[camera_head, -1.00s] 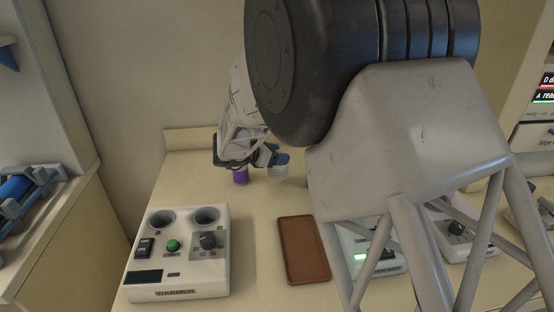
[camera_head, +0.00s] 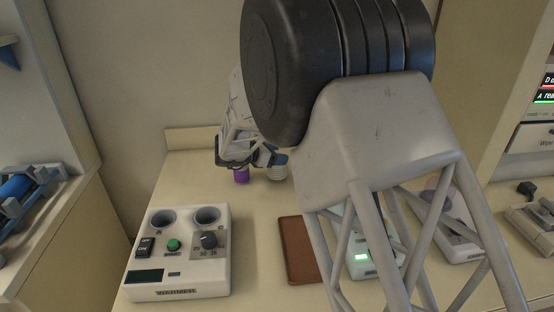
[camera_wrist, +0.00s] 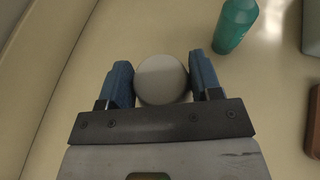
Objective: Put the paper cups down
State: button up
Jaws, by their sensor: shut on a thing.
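The paper cups (camera_head: 277,173) show in the head view as a pale, ridged stack below my gripper's blue finger, at the back of the counter (camera_head: 185,185). In the wrist view the paper cups (camera_wrist: 161,82) are a round, off-white top between the two blue fingers. My gripper (camera_wrist: 160,65) is shut on them. In the head view my gripper (camera_head: 266,157) is partly hidden by my own arm. The stack looks upright and at or just above the counter; I cannot tell whether its base touches.
A teal bottle (camera_wrist: 235,27) is near the right finger in the wrist view. A warmer (camera_head: 178,270), a brown tray (camera_head: 297,250) and a device with a green display (camera_head: 362,258) stand nearer the front.

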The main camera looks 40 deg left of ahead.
jog(key=shift+f, duration=0.75)
jog(key=shift+f, duration=0.15)
jog(key=o, duration=0.9)
jog(key=shift+v, duration=0.9)
jog(key=v, duration=1)
jog(key=shift+a, duration=0.1)
jog(key=shift+w+r, duration=0.1)
jog(key=shift+r, duration=0.15)
